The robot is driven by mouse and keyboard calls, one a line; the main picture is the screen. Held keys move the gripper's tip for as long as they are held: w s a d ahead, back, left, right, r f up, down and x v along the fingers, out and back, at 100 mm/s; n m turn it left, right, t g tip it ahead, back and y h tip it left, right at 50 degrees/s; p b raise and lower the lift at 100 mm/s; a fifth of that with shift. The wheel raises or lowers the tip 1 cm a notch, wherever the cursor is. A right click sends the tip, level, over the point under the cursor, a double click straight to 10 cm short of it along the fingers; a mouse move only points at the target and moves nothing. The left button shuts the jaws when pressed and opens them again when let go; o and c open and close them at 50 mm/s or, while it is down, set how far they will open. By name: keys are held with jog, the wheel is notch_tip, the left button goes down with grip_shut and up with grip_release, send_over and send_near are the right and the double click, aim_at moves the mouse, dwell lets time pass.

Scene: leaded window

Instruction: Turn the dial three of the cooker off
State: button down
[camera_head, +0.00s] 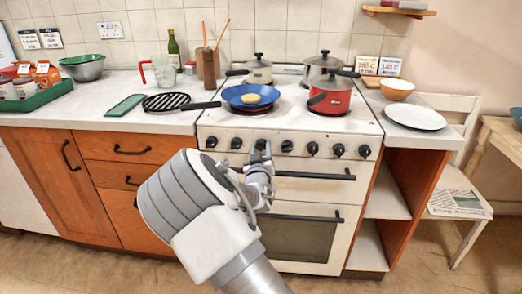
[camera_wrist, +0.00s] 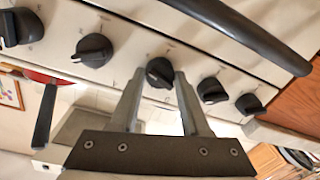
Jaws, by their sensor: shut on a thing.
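The white cooker (camera_head: 205,122) has a row of several black dials on its front panel. My gripper (camera_head: 262,152) reaches up to the third dial from the left (camera_head: 260,145), which it partly hides. In the wrist view, my gripper (camera_wrist: 158,73) has its two fingers on either side of that round black dial (camera_wrist: 160,72) and is shut on it. The dial's exact pointer angle is hard to read. Neighbouring dials (camera_wrist: 94,50) stand clear of the fingers and show small white marks.
A blue pan (camera_head: 232,98) with food sits on the front left hob, with red glow beneath. A red pot (camera_head: 330,104) is at front right; more pots stand behind. An oven handle (camera_head: 315,176) juts out below the dials. A white plate (camera_head: 414,117) lies on the right counter.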

jog(key=n, duration=0.5)
jog(key=shift+p, duration=0.4)
jog(key=n+h, duration=0.1)
jog(key=n, duration=0.4)
jog(key=shift+n+p, duration=0.3)
jog(key=shift+p, duration=0.1)
jog(key=n, duration=0.5)
jog(key=shift+a+g, duration=0.1)
jog(key=shift+g, duration=0.2)
jog(key=shift+n+h+b, duration=0.4)
jog(key=shift+n+b, duration=0.2)
jog(key=shift+n, duration=1.6)
jog(key=shift+c, duration=2)
grip_release()
jog(key=shift+s, duration=0.1)
